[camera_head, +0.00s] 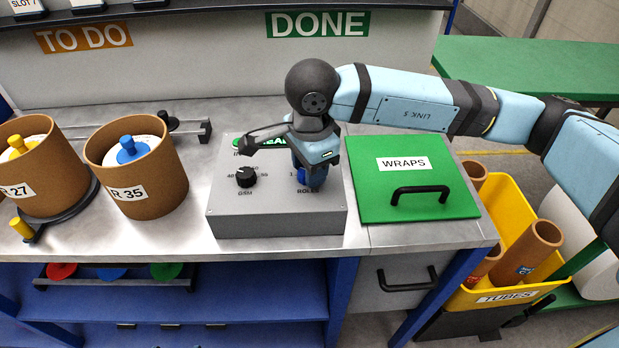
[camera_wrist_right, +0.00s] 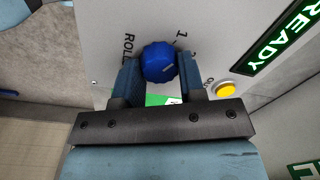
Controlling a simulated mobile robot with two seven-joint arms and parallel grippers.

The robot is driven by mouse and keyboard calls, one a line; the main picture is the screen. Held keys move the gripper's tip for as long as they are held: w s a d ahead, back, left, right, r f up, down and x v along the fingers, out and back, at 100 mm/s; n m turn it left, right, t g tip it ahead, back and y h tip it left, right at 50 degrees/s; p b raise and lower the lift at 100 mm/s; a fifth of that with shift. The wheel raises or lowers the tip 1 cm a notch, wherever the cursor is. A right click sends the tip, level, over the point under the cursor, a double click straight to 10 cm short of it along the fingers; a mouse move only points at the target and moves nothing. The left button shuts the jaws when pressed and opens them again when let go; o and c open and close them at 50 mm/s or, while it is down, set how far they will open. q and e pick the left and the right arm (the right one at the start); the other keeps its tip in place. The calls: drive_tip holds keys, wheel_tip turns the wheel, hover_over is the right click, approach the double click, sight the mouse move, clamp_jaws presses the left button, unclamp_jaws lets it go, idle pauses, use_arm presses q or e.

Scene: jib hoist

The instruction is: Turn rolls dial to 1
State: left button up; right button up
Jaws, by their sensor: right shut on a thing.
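The grey control box (camera_head: 276,219) stands on the metal bench. Its blue rolls dial (camera_head: 308,188) sits on the right of the box top, mostly hidden by my right gripper (camera_head: 310,180). In the right wrist view the same blue dial (camera_wrist_right: 158,60) is between the two fingers of my right gripper (camera_wrist_right: 160,80), which is shut on it. A "1" shows beside the dial at upper right, and a partly hidden mark follows it. A pale mark shows on the dial's face; I cannot tell which number it points at. My left gripper is not in view.
A black GSM dial (camera_head: 246,177) is on the same box, left of my gripper. A yellow button (camera_wrist_right: 226,89) and a READY sign (camera_wrist_right: 288,38) show in the wrist view. The green WRAPS lid (camera_head: 375,205) lies to the right, cardboard drums (camera_head: 150,185) to the left.

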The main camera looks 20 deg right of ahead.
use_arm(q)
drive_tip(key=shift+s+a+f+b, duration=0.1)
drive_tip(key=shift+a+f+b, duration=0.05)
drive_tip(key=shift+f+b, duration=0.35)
use_arm(e)
drive_tip(key=shift+n, duration=0.5)
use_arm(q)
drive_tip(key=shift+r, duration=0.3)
use_arm(e)
drive_tip(key=o, duration=0.9)
drive_tip(key=shift+c, duration=0.2)
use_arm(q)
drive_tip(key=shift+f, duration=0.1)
use_arm(e)
drive_tip(key=shift+o, duration=0.4)
drive_tip(key=shift+r, duration=0.15)
use_arm(q)
drive_tip(key=shift+p, duration=0.35)
use_arm(e)
wheel_tip(320, 180, up, 14)
drive_tip(key=shift+s+f, duration=0.2)
drive_tip(key=shift+s, duration=0.15)
drive_tip(key=shift+f, duration=0.1)
